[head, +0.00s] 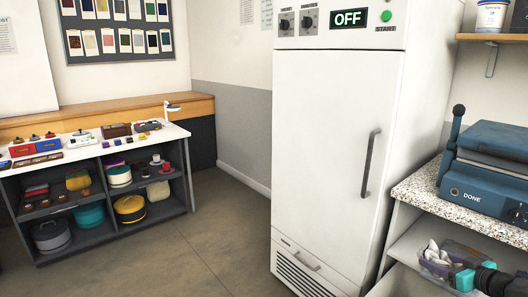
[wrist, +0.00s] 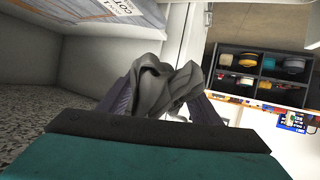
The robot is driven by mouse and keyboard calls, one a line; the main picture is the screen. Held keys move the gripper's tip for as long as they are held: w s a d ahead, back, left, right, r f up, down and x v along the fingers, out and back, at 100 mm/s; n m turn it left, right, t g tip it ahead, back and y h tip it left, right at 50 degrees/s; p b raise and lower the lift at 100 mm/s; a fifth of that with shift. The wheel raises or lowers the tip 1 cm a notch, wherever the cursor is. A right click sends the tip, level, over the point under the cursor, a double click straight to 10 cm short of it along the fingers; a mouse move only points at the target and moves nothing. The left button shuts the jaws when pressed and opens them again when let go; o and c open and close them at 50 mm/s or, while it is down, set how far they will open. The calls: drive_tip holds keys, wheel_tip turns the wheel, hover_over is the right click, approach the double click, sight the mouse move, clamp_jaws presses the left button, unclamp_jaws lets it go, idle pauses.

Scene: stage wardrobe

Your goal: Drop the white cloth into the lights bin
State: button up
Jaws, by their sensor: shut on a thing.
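My gripper (head: 447,262) is at the lower right of the head view, in front of the open shelf space under the speckled counter. It is shut on a crumpled cloth (head: 434,254), which looks pale grey-white there. In the wrist view the cloth (wrist: 158,88) sits bunched between the two dark fingers of my gripper (wrist: 162,98) and looks dark grey in shadow. I cannot make out a bin marked for lights in either view.
A blue press (head: 490,190) marked DONE stands on the speckled counter (head: 418,188). A tall white cabinet (head: 318,130) with an OFF display stands left of it. A shelf unit (head: 95,160) holds hats and small items. The floor (head: 205,235) between is clear.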

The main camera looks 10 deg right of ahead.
drive_tip(key=shift+f, duration=0.1)
drive_tip(key=shift+f+b, duration=0.5)
drive_tip(key=shift+f, duration=2.45)
drive_tip(key=o, duration=1.1)
drive_tip(key=shift+r, duration=0.1)
